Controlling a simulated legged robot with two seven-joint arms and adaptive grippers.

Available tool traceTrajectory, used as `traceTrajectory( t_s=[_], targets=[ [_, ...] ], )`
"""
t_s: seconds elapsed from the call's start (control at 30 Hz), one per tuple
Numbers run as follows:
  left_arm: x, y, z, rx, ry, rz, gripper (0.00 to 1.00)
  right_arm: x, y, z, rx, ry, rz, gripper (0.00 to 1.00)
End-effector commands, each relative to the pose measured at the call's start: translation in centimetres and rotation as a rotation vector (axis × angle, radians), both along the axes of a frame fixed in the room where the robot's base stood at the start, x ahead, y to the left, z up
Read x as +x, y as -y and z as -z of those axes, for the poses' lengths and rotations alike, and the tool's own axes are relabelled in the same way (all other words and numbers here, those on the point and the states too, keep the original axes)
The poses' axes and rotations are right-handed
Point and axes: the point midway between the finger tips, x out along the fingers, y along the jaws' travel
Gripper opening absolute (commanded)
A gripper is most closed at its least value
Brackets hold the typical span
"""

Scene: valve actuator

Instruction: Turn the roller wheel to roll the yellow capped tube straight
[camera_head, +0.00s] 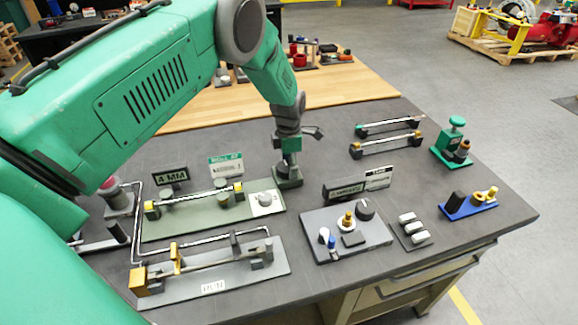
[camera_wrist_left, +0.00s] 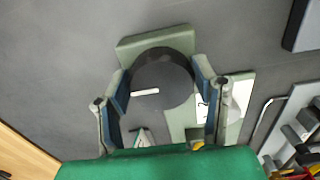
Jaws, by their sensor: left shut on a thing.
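The roller wheel (camera_wrist_left: 165,80) is a dark round disc with a white bar mark, over a green base, in the wrist view. My left gripper (camera_wrist_left: 160,78) has its blue-padded fingers on both sides of the wheel, shut on it. In the head view my left gripper (camera_head: 288,160) points down at the right rear end of the green station plate (camera_head: 190,228); the wheel is mostly hidden there. The yellow capped tube (camera_head: 196,197) lies along this plate, by the "4 MM" sign, with a yellow cap at each end. My right gripper is not in view.
A grey plate (camera_head: 275,267) with a brass-coloured fixture and bent metal pipe lies in front. To the right are a knob panel (camera_head: 345,245), a blue holder (camera_head: 470,206) and a green press (camera_head: 451,140). Two tubes on racks (camera_head: 387,145) lie behind. Bare table separates them.

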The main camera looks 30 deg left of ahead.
Motion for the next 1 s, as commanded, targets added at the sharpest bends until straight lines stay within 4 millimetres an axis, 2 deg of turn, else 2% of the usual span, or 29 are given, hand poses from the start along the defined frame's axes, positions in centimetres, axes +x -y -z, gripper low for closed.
traceTrajectory(
  t_s=[0.03, 0.67, 1.0],
  targets=[
    [-0.6, -0.4, 0.5, 0.005, -0.017, -0.002, 0.24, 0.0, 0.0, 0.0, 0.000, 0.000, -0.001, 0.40],
    [-0.7, -0.4, 0.6, 0.009, -0.020, 0.029, 0.24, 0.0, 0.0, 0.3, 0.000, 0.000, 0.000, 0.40],
    [-0.6, -0.4, 0.7, 0.011, -0.017, 0.240, 0.24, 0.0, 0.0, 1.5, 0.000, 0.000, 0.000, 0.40]
  ],
)
